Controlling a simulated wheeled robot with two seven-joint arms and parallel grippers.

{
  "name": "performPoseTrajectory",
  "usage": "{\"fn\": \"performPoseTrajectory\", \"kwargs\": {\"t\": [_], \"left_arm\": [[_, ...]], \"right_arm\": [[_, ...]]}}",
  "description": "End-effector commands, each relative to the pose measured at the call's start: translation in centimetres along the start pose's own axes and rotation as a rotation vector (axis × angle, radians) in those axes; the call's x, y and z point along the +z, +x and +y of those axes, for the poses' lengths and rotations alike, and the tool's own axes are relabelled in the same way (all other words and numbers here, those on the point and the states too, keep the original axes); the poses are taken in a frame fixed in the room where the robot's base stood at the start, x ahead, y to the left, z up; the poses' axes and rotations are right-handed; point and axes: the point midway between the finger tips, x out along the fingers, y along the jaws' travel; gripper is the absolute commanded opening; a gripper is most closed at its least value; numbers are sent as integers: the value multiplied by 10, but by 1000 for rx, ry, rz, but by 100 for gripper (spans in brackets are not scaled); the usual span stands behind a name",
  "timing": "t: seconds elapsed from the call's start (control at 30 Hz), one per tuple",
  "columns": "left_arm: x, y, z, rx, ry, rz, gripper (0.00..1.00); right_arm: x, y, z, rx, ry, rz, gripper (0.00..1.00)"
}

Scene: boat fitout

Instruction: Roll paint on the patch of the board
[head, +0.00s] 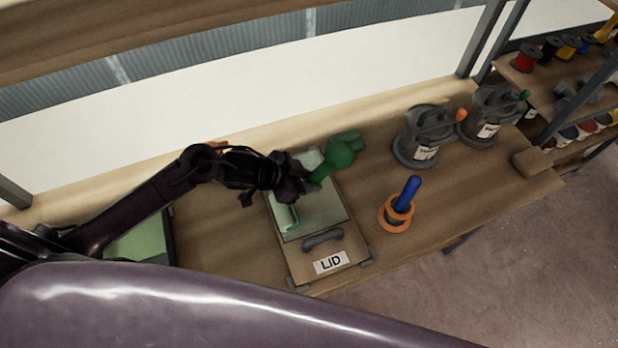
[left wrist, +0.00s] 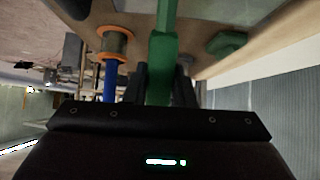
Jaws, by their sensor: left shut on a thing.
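My left gripper (head: 292,184) is shut on the green handle of the paint roller (head: 318,172). In the left wrist view the green handle (left wrist: 162,50) stands between the fingers (left wrist: 160,88). The board (head: 290,262) lies on the bench, with a dark handle and a "LID" label at its near end. Its grey-green patch (head: 325,212) lies below the gripper. A pale green, sleeve-like shape (head: 287,218) is at the patch's left edge; I cannot tell whether it touches. A tray with green paint (head: 140,238) is at left, partly hidden by my arm. My right gripper is out of view.
A blue-handled tool (head: 408,193) stands in an orange ring right of the board. Two grey canisters (head: 420,140) (head: 488,122) stand farther right. A dark green object (head: 350,139) sits behind the board. A shelf with spools (head: 530,58) is at far right.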

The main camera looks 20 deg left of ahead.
Motion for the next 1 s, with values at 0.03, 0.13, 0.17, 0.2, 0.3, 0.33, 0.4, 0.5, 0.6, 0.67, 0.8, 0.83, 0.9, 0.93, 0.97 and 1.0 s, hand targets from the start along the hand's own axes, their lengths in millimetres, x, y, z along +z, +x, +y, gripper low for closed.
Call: {"fn": "performPoseTrajectory", "kwargs": {"t": [0.03,0.13,0.17,0.2,0.3,0.33,0.4,0.5,0.6,0.67,0.8,0.83,0.9,0.93,0.97,1.0], "left_arm": [[0,1,0,0,0,1,0],[-2,2,0,0,0,3,0],[-4,4,0,0,0,4,0],[-8,6,0,-1,0,5,0],[-17,16,0,-1,0,5,0],[-20,19,0,0,1,6,0],[-26,25,0,-1,0,5,0],[-32,32,0,0,0,4,0],[-34,34,0,0,0,2,0],[-34,35,1,0,0,1,0],[-34,35,1,0,0,1,0],[-34,35,1,0,0,1,0],[-35,36,0,0,0,2,0],[-36,38,0,0,0,3,0],[-38,40,0,0,0,3,0],[-41,43,0,0,0,4,0]], "right_arm": [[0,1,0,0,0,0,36],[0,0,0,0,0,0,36],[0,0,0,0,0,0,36],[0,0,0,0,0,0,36],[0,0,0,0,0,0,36],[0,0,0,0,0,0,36],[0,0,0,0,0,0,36],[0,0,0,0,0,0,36],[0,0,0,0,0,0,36],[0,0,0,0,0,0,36],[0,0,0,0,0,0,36],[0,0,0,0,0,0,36],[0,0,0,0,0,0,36],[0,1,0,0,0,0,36],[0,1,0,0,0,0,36],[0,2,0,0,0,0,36]]}}
